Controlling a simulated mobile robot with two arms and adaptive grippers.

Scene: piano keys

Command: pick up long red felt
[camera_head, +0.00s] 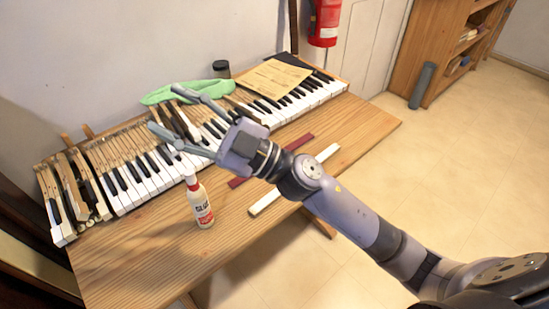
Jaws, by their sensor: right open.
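The long red felt (300,141) is a dark red strip lying flat on the wooden table, in front of the piano keys. Its middle is hidden behind my right wrist. Its lower left end also shows, just below the wrist. My right gripper (163,108) is open and empty, with its fingers spread over the piano keys and pointing left. Its fingertips are to the left of the felt and apart from it. My left gripper is not in view.
Piano keys (156,181) fill the table's (131,262) back. A glue bottle (199,204) stands left of the felt. A white strip (267,202) lies in front of it. A green cloth (160,95), a dark jar (221,68) and paper (271,79) lie behind. The table's front left is clear.

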